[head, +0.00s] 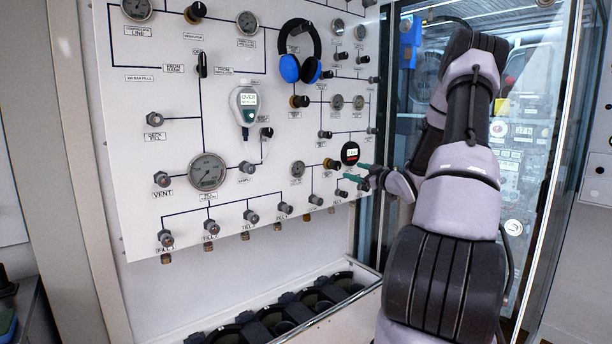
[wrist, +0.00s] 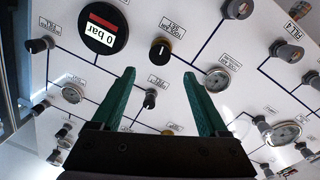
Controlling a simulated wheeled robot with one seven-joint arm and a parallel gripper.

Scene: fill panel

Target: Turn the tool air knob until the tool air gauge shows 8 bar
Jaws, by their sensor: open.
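The tool air knob is black with a brass collar (wrist: 160,50) and has a pale pointer mark; it sits on the white panel, also in the head view (head: 331,164). A dial gauge (wrist: 218,80) is on the knob's other side. I cannot tell from the labels which is the tool air gauge. My gripper (wrist: 159,73), with green fingers, is open and empty. The knob appears just past the gap between its fingertips, apparently untouched.
A small black knob (wrist: 150,98) shows between my fingers. Blue headphones (head: 302,60) and a handheld meter (head: 245,108) are on the panel. Several fill valves (head: 251,216) line its lower edge. An open bin (head: 345,318) is below, and a glass door (head: 545,130) stands right.

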